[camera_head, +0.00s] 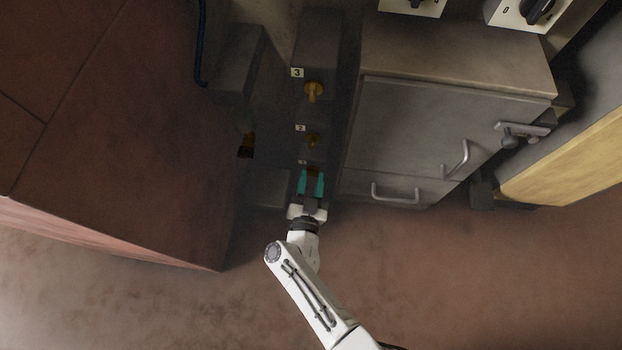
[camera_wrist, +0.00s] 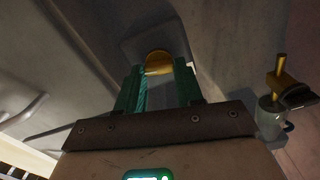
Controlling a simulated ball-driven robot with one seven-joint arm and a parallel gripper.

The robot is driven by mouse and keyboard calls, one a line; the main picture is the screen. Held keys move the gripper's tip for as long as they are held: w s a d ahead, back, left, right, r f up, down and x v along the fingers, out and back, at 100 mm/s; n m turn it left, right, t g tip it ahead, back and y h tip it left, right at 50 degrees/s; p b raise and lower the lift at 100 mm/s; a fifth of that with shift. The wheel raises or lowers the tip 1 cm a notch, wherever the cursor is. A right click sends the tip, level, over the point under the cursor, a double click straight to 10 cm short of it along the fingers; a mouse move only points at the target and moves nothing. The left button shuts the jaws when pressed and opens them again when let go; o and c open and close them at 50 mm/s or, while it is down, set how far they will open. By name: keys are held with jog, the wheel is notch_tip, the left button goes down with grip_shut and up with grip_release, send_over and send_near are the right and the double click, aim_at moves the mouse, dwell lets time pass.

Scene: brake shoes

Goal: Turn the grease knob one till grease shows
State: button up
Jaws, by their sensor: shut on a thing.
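Grease knob one (camera_head: 313,171) is the lowest of the brass knobs on the dark grey upright block. My gripper (camera_head: 311,183) reaches it from below in the head view, with a teal finger on each side. In the wrist view my gripper (camera_wrist: 157,74) is shut on the yellow-brass knob one (camera_wrist: 158,61), whose rounded end shows between the fingertips. The fingers hide parts of the knob. A brass spout-like piece (camera_wrist: 279,68) stands over a small grey cup (camera_wrist: 269,119) at the right of the wrist view. I cannot make out any grease.
Knob two (camera_head: 313,139) and knob three (camera_head: 313,91) sit above on the same block, with number labels. A grey cabinet (camera_head: 430,125) with handles stands close on the right. A large reddish block (camera_head: 120,130) stands on the left. The floor (camera_head: 450,270) in front is clear.

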jog(key=m, duration=0.6)
jog(key=shift+d+f+m, duration=0.15)
jog(key=shift+d+m, duration=0.05)
jog(key=shift+m, duration=0.2)
jog(key=shift+f+m+b, duration=0.1)
jog(key=shift+m+b, duration=0.95)
jog(key=shift+m, duration=2.25)
jog(key=o, duration=1)
jog(key=shift+o, duration=0.2)
jog(key=s+p, duration=0.3)
jog(key=s, duration=0.8)
jog(key=shift+a+p, duration=0.2)
jog(key=shift+p, duration=0.1)
jog(key=shift+w, duration=0.1)
